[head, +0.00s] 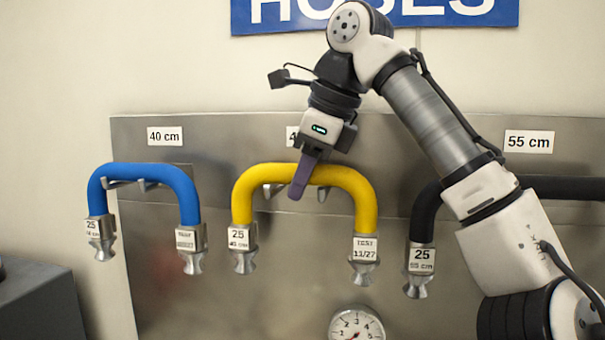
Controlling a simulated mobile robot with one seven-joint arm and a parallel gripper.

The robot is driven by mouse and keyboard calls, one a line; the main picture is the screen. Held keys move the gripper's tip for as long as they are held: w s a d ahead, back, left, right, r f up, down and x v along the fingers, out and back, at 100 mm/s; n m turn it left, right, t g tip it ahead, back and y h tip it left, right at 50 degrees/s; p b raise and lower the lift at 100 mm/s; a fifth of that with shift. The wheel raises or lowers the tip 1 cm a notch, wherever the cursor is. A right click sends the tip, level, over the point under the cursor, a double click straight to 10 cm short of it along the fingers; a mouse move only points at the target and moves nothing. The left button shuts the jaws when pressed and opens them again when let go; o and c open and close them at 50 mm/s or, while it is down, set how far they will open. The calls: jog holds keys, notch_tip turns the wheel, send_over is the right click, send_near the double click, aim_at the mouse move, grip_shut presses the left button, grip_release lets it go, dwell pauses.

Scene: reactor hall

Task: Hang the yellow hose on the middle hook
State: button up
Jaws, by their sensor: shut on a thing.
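The yellow hose (357,187) is bent in an arch with metal couplings hanging at both ends, one tagged "25". It is at the middle hook (272,189), whose two metal prongs show just under the top of the arch. From this one view I cannot tell whether the hose rests on the prongs or is held just above or in front of them. My gripper (303,178) points down at the top middle of the arch and is shut on the yellow hose. Its purple finger crosses the front of the hose; the other finger is hidden.
A blue hose (150,172) hangs on the left hook under a "40 cm" label (165,136). A black hose (425,215) is at the right under a "55 cm" label (529,141), partly behind my arm. A gauge (356,325) sits below. A dark grey box (40,305) stands lower left.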

jog(key=shift+f, duration=0.1)
dwell(0.6)
jog(key=o, duration=1.2)
jog(key=shift+c, duration=0.2)
